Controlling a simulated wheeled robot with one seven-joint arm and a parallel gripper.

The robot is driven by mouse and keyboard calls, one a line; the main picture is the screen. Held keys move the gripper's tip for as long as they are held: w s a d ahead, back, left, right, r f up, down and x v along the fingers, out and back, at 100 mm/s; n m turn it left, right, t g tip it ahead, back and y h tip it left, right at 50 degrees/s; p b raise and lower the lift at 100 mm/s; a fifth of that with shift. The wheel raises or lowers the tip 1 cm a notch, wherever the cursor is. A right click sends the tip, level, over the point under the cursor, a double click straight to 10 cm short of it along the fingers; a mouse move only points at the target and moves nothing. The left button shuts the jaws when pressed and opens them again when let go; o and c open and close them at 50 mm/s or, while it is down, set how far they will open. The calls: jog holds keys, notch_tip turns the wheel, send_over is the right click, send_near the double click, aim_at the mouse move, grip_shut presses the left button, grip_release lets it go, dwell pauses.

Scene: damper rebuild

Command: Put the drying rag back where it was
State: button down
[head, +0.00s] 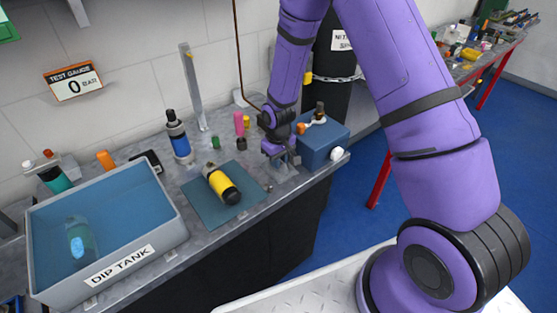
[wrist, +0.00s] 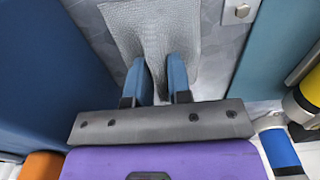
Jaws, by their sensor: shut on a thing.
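The drying rag (wrist: 152,28) is a light grey, textured cloth at the top middle of the wrist view. My gripper (wrist: 158,80) is shut on its near edge with two blue fingers, and the cloth bunches into folds between them. The rag's far part looks spread flat, close over the grey bench top; I cannot tell if it touches. In the head view my gripper (head: 284,158) is low over the bench, between the green mat and the blue box. The rag is mostly hidden or too small to make out there.
The blue box (head: 322,142) stands close right of my gripper. The green mat (head: 197,198) with a yellow-black cylinder (head: 221,183) lies to the left. A blue-black cylinder (head: 180,146) and pink and yellow pieces stand behind. The grey dip tank (head: 160,242) is far left.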

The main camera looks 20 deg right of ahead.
jog(key=shift+f, duration=0.1)
jog(key=c, duration=1.1)
grip_release()
jog(key=shift+o, duration=0.2)
jog(key=s+d+r+m+t, duration=0.1)
jog(key=s+r, duration=0.2)
jog(key=r, duration=0.8)
jog(key=s+d+r+t, duration=0.15)
jog(key=s+r, duration=0.25)
jog(key=r, duration=0.7)
jog(key=s+d+r+m, duration=0.1)
jog(key=s+d+r, duration=0.15)
jog(key=r, duration=0.85)
jog(key=s+d+r+t, duration=0.1)
jog(key=s+r, duration=0.3)
jog(key=s, duration=0.6)
jog(key=s+d+r+m+t, duration=0.1)
jog(key=s+r, duration=0.4)
jog(key=s, duration=0.5)
jog(key=shift+r+m+t, duration=0.25)
jog(key=shift+m+t, duration=0.05)
jog(key=shift+t, duration=0.05)
jog(key=shift+w, duration=0.1)
